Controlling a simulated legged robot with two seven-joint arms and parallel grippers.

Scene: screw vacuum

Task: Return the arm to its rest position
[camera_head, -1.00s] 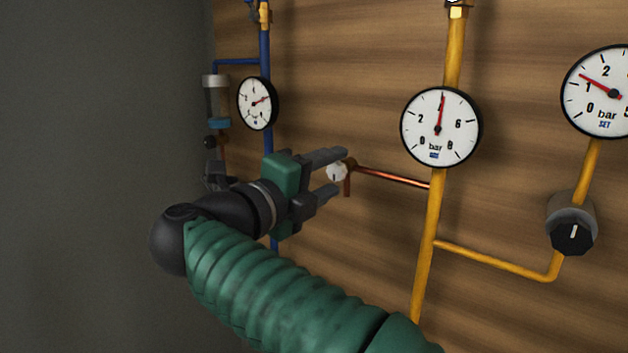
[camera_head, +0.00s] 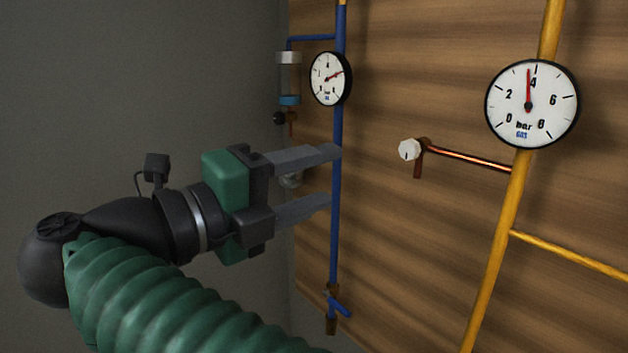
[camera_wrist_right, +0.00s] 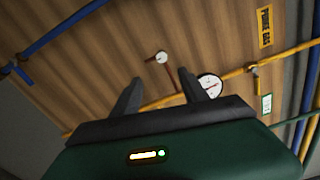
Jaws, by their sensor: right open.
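My right gripper (camera_head: 325,178) is open and empty in the head view, its two grey fingers pointing right in front of the blue pipe (camera_head: 338,235). It stands left of the small white knob (camera_head: 408,149) on the copper branch pipe, clear of it. In the right wrist view my right gripper (camera_wrist_right: 158,88) is also open, with the white knob (camera_wrist_right: 159,57) beyond and between the fingertips and nothing held. My green-sleeved right arm comes up from the bottom of the head view. My left gripper is in neither view.
A wooden panel (camera_head: 430,240) carries the yellow pipe (camera_head: 496,250), a white gauge (camera_head: 532,104) and a smaller gauge (camera_head: 330,78). A clear cylinder (camera_head: 289,78) hangs at the left edge. A blue-handled valve (camera_head: 337,302) sits low on the blue pipe. The grey wall at left is bare.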

